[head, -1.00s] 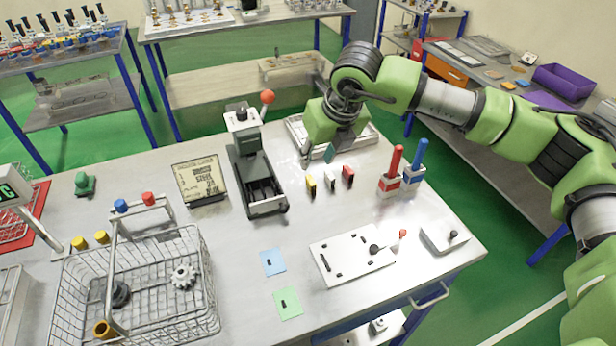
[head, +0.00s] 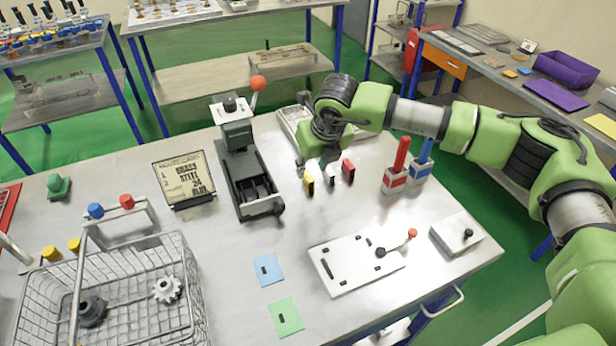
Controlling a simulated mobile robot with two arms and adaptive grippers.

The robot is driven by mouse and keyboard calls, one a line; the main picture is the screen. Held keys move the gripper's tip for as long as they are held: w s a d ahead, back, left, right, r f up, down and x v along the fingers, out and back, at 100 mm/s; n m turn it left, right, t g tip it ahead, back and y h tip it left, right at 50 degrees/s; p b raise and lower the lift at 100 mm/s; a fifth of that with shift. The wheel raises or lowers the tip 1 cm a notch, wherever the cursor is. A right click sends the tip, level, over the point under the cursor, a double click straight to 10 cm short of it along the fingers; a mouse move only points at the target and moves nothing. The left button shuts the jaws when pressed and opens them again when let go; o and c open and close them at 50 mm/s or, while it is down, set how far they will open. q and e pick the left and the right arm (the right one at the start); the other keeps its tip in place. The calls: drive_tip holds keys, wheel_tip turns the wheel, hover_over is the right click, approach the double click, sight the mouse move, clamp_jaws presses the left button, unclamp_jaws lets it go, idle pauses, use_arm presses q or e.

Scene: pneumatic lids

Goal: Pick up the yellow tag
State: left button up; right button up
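The yellow tag (head: 309,185) is a small upright piece on the metal table, leftmost in a short row with a white tag (head: 331,175) and a red tag (head: 348,171). My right gripper (head: 316,166) points down just behind and above the yellow and white tags. Its dark fingers are small and partly hidden by the wrist, so I cannot tell how far apart they are. I see no tag lifted off the table. My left gripper is out of view.
A grey press with an orange-knobbed lever (head: 240,150) stands left of the tags. Red and blue handled blocks (head: 396,175) stand to the right. A white plate (head: 355,265) lies in front, a wire basket (head: 190,310) at lower left. The table between is clear.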

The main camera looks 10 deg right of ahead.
sight(308, 176)
drive_tip(key=x, duration=0.2)
drive_tip(key=shift+w+f, duration=0.25)
drive_tip(key=shift+f, duration=0.05)
drive_tip(key=shift+w+a+f+p, duration=0.15)
drive_tip(key=shift+f+p, duration=0.1)
drive_tip(key=shift+p, duration=0.3)
drive_tip(key=p+x, duration=0.1)
drive_tip(key=x, duration=0.2)
drive_tip(key=shift+f+p, duration=0.1)
drive_tip(key=shift+p, duration=0.3)
drive_tip(key=shift+w+f, duration=0.35)
drive_tip(key=shift+f, duration=0.2)
clamp_jaws()
